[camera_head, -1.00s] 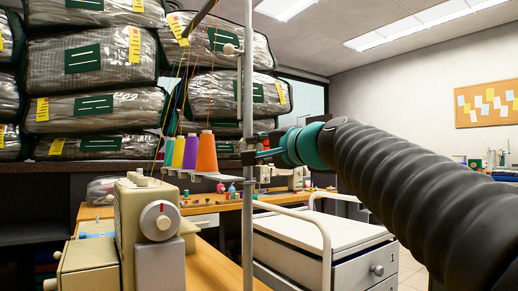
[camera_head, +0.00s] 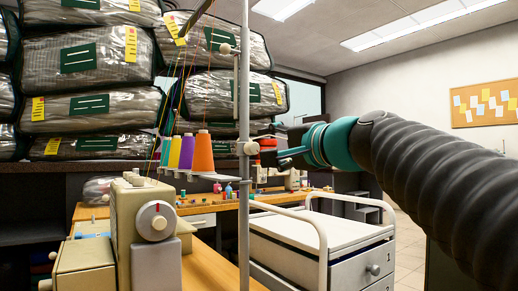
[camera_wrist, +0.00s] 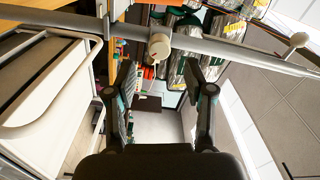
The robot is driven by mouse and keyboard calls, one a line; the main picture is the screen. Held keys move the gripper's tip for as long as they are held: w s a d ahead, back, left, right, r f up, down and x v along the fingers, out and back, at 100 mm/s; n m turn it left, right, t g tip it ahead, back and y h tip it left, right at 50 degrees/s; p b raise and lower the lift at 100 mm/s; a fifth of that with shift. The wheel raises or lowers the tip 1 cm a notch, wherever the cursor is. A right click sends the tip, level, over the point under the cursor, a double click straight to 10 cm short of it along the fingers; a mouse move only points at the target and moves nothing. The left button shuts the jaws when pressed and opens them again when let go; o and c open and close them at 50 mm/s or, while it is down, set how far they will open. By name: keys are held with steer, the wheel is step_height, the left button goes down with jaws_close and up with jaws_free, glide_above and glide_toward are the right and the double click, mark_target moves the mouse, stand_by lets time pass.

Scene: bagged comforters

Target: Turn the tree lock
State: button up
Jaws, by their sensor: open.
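The thread tree's metal pole (camera_head: 244,215) stands upright beside the sewing machine. A cream lock knob (camera_head: 251,148) sits on the pole at about the height of the thread cones. It also shows in the wrist view (camera_wrist: 160,46), beyond the fingertips and roughly centred between them. My gripper (camera_head: 279,157) is just right of the knob in the head view, with a visible gap. In the wrist view my gripper (camera_wrist: 159,78) is open, with nothing between its fingers.
Orange, purple and yellow thread cones (camera_head: 203,152) stand left of the pole. A sewing machine (camera_head: 145,225) is at front left. A white drawer cart (camera_head: 320,240) with a curved rail (camera_head: 300,212) stands below my arm. Bagged comforters (camera_head: 100,55) are stacked behind.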

steer(key=v, duration=0.5)
steer(key=shift+s+d, duration=0.25)
steer(key=shift+s, duration=0.05)
steer(key=s+d+f+n+g+h, duration=0.1)
steer(key=d+f+n+g+h, duration=0.15)
steer(key=f, duration=0.95)
steer(key=s+d+f+n+g+h, duration=0.1)
steer(key=d+f+g+h, duration=0.15)
steer(key=f, duration=1.05)
steer(key=s+d+f+n+g+h+p, duration=0.1)
steer(key=s+d+f+n+g+h, duration=0.1)
steer(key=s+f, duration=0.6)
steer(key=s+d+f+n+g+h+p, duration=0.2)
steer(key=s+f, duration=0.5)
steer(key=f, duration=0.4)
steer(key=shift+s+d+n+h, duration=0.15)
steer(key=shift+s+n+h, duration=0.25)
steer(key=shift+n+h, duration=0.1)
steer(key=shift+f, duration=0.1)
